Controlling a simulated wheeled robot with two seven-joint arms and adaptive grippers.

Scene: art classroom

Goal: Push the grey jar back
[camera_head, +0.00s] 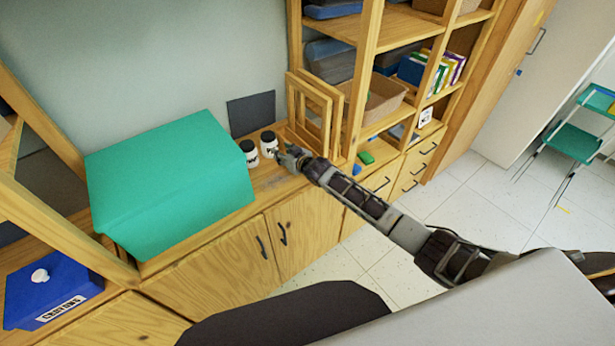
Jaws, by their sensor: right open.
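Two small pale jars with black lids and dark lettering stand upright on the wooden cabinet top against the wall. The left jar (250,155) is beside the green box; the right jar (269,147) is just right of it. Both look whitish-grey, and I cannot tell which is the grey jar. My right gripper (283,155) is open and empty, at the front right of the right jar and very near it. I cannot tell whether it touches. My left gripper is not in view.
A large green box (165,180) fills the cabinet top to the left. Wooden frames (315,108) stand close behind and right of my gripper. A dark panel (251,113) leans on the wall behind the jars. A blue crayons box (52,287) sits at the far left.

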